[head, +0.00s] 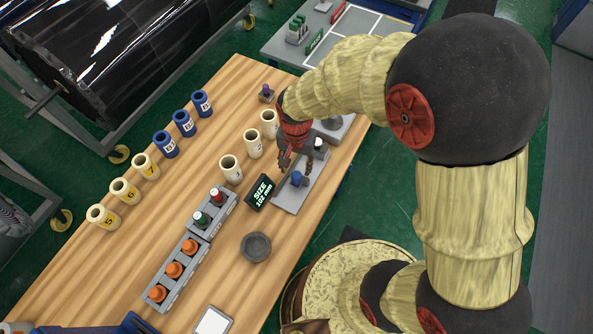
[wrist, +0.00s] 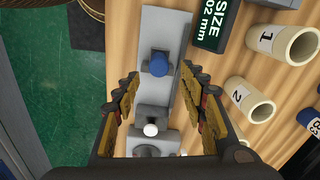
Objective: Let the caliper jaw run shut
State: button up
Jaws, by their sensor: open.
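The grey caliper (head: 287,201) lies along the right edge of the wooden table. It carries a blue knob (head: 297,178), which also shows in the wrist view (wrist: 158,64). A white-topped knob (wrist: 151,130) stands on a dark block nearer the wrist camera. My gripper (head: 293,168) points down over the caliper. In the wrist view its two fingers (wrist: 160,84) are spread and empty. The blue knob shows just beyond the fingertips, between their lines. I cannot tell the height gap. The display (head: 260,192) beside the caliper reads SIZE 102 mm.
Cream rolls (head: 231,168) stand left of my gripper, with more cream and blue rolls (head: 184,123) farther left. A grey rack (head: 178,272) holds orange plugs, and a round dark dish (head: 256,247) sits near it. Bare wood lies between the rack and the rolls.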

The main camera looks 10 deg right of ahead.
aim_at(297, 174)
notch_tip(297, 174, down, 7)
jog(key=shift+s+f+b, duration=0.1)
jog(key=shift+b, duration=0.4)
jog(key=shift+c, duration=0.4)
grip_shut()
dwell(0.4)
